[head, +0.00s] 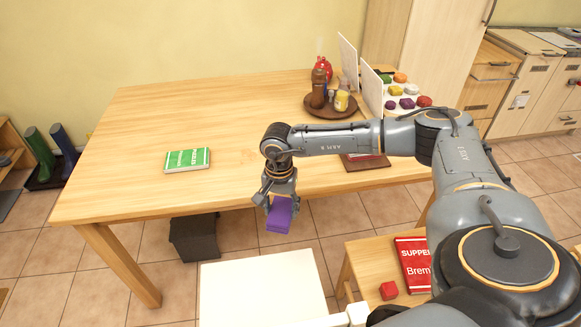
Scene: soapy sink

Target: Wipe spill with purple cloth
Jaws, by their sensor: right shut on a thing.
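The purple cloth (279,215) is a folded block held in my right gripper (280,197). The gripper points down and is shut on the cloth's upper part. The cloth hangs in the air just off the front edge of the wooden table (180,125). I cannot make out a spill on the tabletop; part of the table at the right is hidden behind my right arm. My left gripper is not in view.
A green and white pack (187,160) lies on the table's left. A round brown tray (315,112) with bottles stands at the back right, near white panels and coloured pieces.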

